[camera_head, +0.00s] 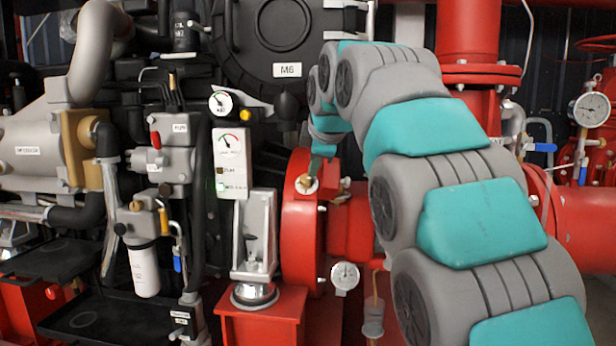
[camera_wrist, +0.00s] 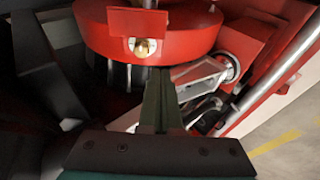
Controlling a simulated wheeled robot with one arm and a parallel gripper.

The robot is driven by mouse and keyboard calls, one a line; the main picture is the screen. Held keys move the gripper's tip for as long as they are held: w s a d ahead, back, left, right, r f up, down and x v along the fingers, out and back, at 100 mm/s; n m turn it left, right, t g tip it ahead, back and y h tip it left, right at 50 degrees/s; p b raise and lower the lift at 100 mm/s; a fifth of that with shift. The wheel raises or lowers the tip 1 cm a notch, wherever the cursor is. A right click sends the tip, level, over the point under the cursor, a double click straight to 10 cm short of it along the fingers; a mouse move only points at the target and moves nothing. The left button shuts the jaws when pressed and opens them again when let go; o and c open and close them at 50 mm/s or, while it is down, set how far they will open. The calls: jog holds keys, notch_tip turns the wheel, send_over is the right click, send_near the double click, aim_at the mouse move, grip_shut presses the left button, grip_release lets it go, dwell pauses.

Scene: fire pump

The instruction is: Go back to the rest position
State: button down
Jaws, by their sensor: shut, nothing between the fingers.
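My arm, grey with teal covers, reaches from the lower right up and over to the red pump housing (camera_head: 299,225) in the head view. My gripper (camera_head: 316,172) is small there and points down beside a brass fitting (camera_head: 306,184) on the housing's top. In the wrist view my gripper (camera_wrist: 162,74) shows its dark green fingers together, with nothing between them. Their tips lie just below the red flange (camera_wrist: 165,42) and its brass plug (camera_wrist: 145,47). I cannot tell whether the tips touch the red metal.
A dial gauge (camera_head: 344,276) hangs below the housing. Left stand a gauge panel (camera_head: 230,163), a white filter (camera_head: 144,270) and black hoses. A red pipe (camera_head: 585,215) and another gauge (camera_head: 591,109) are at right. Floor with a yellow line (camera_wrist: 277,142) shows in the wrist view.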

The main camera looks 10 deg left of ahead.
jog(key=s+d+f+m+g+h, duration=0.2)
jog(key=s+d+f+m+g, duration=0.6)
jog(key=s+d+f, duration=0.95)
jog(key=s+d+f+m+g, duration=0.1)
jog(key=s+f+m, duration=0.4)
jog(key=s+f, duration=0.5)
jog(key=s+d+f+m+g+h+p, duration=0.1)
jog(key=s+f+m, duration=0.5)
jog(key=s, duration=1.2)
notch_tip(320, 180, down, 4)
jog(key=shift+d+r+g+p, duration=0.1)
jog(key=shift+d+g+p, duration=0.2)
jog(key=shift+d+g, duration=0.5)
